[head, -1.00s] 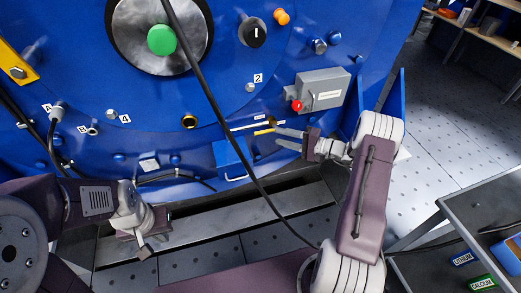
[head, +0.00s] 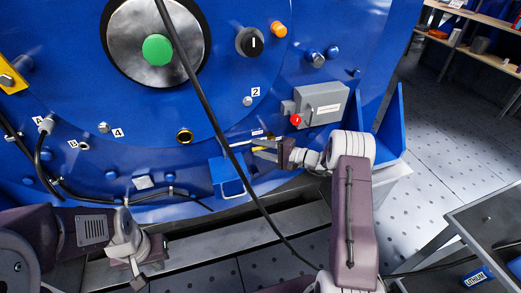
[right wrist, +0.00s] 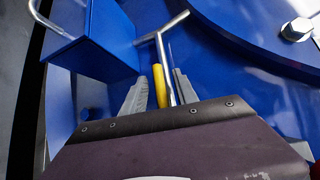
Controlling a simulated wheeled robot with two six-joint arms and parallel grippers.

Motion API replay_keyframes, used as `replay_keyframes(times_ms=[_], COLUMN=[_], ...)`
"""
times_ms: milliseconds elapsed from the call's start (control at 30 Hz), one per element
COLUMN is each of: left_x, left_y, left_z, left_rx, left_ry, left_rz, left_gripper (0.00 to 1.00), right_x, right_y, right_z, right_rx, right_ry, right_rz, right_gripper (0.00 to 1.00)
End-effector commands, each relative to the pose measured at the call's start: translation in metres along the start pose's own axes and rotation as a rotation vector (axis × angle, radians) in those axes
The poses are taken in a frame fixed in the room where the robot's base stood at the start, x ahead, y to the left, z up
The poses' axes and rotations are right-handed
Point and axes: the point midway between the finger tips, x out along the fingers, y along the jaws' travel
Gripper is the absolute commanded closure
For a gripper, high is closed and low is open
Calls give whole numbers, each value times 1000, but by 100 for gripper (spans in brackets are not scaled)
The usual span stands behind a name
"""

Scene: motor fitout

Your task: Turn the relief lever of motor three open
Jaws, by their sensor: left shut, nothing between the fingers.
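The blue motor housing (head: 120,165) fills most of the head view. A yellow lever (head: 262,149) and a thin metal rod (head: 240,142) stick out low on it, under a small white label. In the right wrist view, the yellow lever (right wrist: 159,85) and the metal rod with a T-shaped end (right wrist: 163,50) lie close together. My right gripper (head: 260,147) is open, its fingers on either side of both in the right wrist view (right wrist: 160,95); I cannot tell whether they touch. My left gripper (head: 138,281) is shut and empty at lower left, away from the lever.
A blue box with a handle (head: 226,176) is left of the lever. A grey box with a red button (head: 322,104) is above right. A black cable (head: 210,95) hangs across the front. A dark cart (head: 490,225) stands at lower right; the perforated floor (head: 445,150) is open.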

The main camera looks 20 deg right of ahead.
Motion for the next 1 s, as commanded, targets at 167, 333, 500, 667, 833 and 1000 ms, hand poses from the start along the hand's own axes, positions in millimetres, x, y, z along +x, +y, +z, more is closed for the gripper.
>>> replay_keyframes(times_ms=[167,333,500,667,833,1000], left_x=[0,0,0,0,0,0], left_y=[0,0,0,0,0,0], left_z=[0,0,0,0,0,0], left_rx=[0,0,0,0,0,0], left_ry=[0,0,0,0,0,0], left_rz=[0,0,0,0,0,0], left_gripper=[100,100,100,100,100,100], right_x=[0,0,0,-1,-1,-1], right_y=[0,0,0,0,0,0], right_z=[0,0,0,0,0,0], right_rx=[0,0,0,0,0,0], right_ry=[0,0,0,0,0,-1], right_rz=[0,0,1,1,1,1], right_gripper=[100,100,100,100,100,100])
